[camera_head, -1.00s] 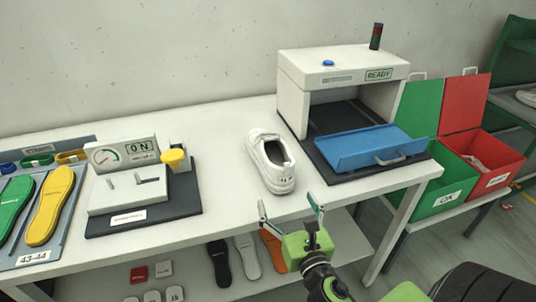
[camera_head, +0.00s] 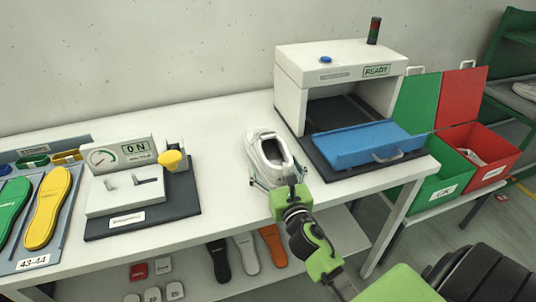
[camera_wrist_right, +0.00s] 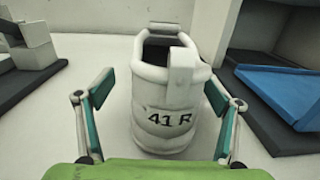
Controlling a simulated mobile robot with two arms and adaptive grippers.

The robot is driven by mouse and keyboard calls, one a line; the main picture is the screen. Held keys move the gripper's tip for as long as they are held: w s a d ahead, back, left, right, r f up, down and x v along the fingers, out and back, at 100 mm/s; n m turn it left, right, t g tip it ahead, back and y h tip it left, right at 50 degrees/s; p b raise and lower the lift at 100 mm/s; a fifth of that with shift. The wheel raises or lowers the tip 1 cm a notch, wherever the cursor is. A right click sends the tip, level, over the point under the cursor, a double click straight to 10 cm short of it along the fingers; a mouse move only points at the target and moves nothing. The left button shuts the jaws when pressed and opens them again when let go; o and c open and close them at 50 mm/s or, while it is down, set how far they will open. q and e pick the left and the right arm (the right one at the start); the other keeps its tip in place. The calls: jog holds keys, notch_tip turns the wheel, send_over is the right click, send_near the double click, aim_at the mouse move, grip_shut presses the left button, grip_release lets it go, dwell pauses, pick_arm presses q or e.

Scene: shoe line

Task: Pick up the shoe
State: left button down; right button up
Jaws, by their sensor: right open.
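A white shoe (camera_head: 262,147) stands on the white table (camera_head: 228,214), its heel toward me and its opening up. In the right wrist view the heel of the shoe (camera_wrist_right: 172,108) fills the middle and carries the mark "41 R". My right gripper (camera_head: 277,180) is at the heel end of the shoe. In the right wrist view its open fingers (camera_wrist_right: 158,105) stand one on each side of the heel, with gaps between them and the shoe. My left gripper is not in view.
A machine marked READY (camera_head: 340,75) with a blue tray (camera_head: 365,145) stands right of the shoe. A gauge device (camera_head: 125,155) and insoles (camera_head: 48,205) lie left. Green (camera_head: 440,180) and red (camera_head: 495,160) bins stand at the right. Table space between gauge device and shoe is clear.

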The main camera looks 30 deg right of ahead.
aim_at(272, 166)
jog(key=x, duration=0.3)
jog(key=shift+w+d+f, duration=0.1)
jog(key=shift+d, duration=0.05)
jog(key=c, duration=2.1)
jog(key=shift+c, duration=0.6)
jog(key=shift+r, duration=0.25)
